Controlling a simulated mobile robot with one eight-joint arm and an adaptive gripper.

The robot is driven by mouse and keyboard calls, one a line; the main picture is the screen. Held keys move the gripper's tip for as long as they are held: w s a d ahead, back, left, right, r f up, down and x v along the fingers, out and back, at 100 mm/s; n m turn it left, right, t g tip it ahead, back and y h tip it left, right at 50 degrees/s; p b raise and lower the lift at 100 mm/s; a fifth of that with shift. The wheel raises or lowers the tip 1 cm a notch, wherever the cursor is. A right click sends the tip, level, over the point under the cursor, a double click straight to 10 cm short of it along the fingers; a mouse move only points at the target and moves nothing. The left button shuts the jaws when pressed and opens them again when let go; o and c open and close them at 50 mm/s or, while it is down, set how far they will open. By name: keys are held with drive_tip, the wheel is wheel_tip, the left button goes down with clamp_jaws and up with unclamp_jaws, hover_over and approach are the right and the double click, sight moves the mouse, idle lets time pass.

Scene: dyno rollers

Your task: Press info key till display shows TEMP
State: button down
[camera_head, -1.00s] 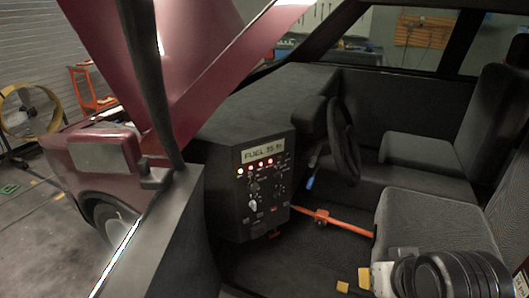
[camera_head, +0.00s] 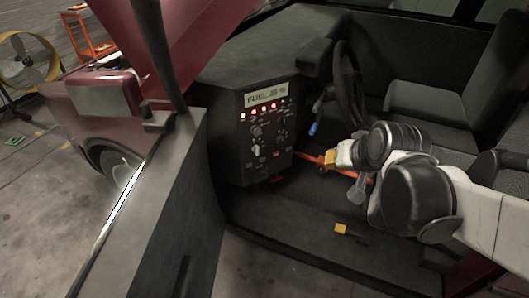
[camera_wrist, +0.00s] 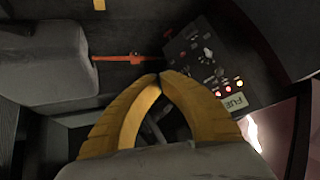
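A dark control panel (camera_head: 266,135) stands upright on the dashboard. Its lit display (camera_head: 268,94) reads FUEL and a number that I cannot read surely. A row of lit lamps (camera_head: 264,108) sits below the display, with knobs and small keys under it. I cannot tell which key is the info key. In the wrist view the panel (camera_wrist: 203,58) is upside down at the upper right, its display (camera_wrist: 235,101) showing FUEL. My gripper (camera_wrist: 161,77) is shut and empty, its yellow fingertips together. In the head view my gripper (camera_head: 332,158) is to the right of the panel, apart from it.
The steering wheel (camera_head: 348,85) and a blue-tipped lever (camera_head: 314,128) are right of the panel. An orange bar (camera_head: 308,158) runs beside my gripper. Seats (camera_head: 425,110) lie behind my arm. The open car door (camera_head: 165,205) is at the left. A small yellow item (camera_head: 341,229) lies on the floor.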

sight(263, 159)
drive_tip(key=w+a+f+y, duration=0.1)
drive_tip(key=w+a+f, duration=0.2)
drive_tip(key=w+f, duration=0.3)
drive_tip(key=w+a+f+t+y, duration=0.1)
drive_tip(key=w+a+f, duration=0.3)
drive_tip(key=w+f, duration=0.25)
drive_tip(key=w+a+f+y, duration=0.1)
drive_tip(key=w+a+f, duration=0.2)
drive_tip(key=w+f, duration=0.3)
wheel_tip(263, 159, down, 10)
drive_tip(key=a+m, duration=0.1)
drive_tip(key=a, duration=0.1)
drive_tip(key=shift+w+a+f, duration=0.15)
drive_tip(key=shift+w+a, duration=0.15)
drive_tip(key=shift+a, duration=0.05)
drive_tip(key=shift+w+a, duration=0.1)
drive_tip(key=shift+w+a, duration=0.8)
drive_tip(key=shift+w, duration=0.35)
drive_tip(key=shift+w+a, duration=0.85)
drive_tip(key=shift+w, duration=0.35)
drive_tip(key=shift+w+a, duration=0.8)
drive_tip(key=shift+w, duration=0.35)
drive_tip(key=shift+w, duration=0.1)
drive_tip(key=shift+w+a, duration=0.25)
